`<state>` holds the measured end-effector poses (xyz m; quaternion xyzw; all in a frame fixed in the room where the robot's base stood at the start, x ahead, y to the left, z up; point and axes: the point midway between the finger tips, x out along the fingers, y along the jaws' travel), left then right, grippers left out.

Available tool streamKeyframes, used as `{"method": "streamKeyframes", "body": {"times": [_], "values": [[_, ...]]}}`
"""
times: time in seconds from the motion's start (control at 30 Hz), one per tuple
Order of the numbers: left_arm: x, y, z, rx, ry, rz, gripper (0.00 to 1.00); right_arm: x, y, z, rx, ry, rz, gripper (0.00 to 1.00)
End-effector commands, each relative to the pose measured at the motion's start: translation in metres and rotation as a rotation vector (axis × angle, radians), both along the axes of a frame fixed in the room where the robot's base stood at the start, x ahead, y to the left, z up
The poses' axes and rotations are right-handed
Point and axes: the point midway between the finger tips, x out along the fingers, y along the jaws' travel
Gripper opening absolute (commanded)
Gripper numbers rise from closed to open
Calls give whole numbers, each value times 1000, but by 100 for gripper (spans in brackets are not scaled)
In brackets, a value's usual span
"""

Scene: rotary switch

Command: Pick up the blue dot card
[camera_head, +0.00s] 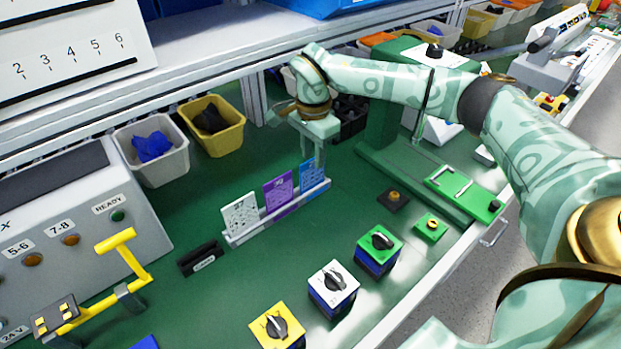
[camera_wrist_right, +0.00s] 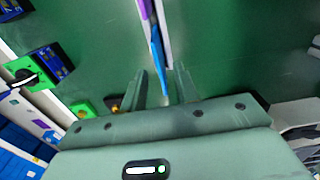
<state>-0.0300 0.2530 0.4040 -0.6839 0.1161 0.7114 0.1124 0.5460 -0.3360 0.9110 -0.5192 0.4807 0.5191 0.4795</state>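The blue dot card (camera_head: 308,177) stands upright in the right end of a pale card rack (camera_head: 262,223). A purple card (camera_head: 278,191) and a white card (camera_head: 240,214) stand to its left in the same rack. My right gripper (camera_head: 319,158) points down at the blue card and hides part of it. In the right wrist view, the fingers (camera_wrist_right: 161,80) are apart, with the blue card (camera_wrist_right: 157,62) seen edge-on between their tips. Gaps show beside the card, so the gripper is open. My left gripper is not in view.
Green, white and yellow rotary switch blocks (camera_head: 332,287) stand at the front. A black block (camera_head: 200,258) lies left of the rack. Grey and yellow bins (camera_head: 212,125) stand behind. A green press-like stand (camera_head: 382,120) is right of the gripper.

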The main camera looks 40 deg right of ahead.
Motion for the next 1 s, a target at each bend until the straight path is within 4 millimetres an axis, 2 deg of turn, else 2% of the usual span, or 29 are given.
{"method": "streamKeyframes", "body": {"times": [0.13,0.33,0.4,0.6,0.7,1.0], "values": [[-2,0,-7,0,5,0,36,0,1,-15,2,3,0,30],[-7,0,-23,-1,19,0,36,0,2,-50,2,5,0,30],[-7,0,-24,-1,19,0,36,1,2,-54,2,2,0,30],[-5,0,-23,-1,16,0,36,1,2,-52,1,-1,0,30],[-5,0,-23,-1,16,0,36,1,2,-51,1,-1,0,2],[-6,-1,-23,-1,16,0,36,1,2,-52,1,-1,0,0]]}}
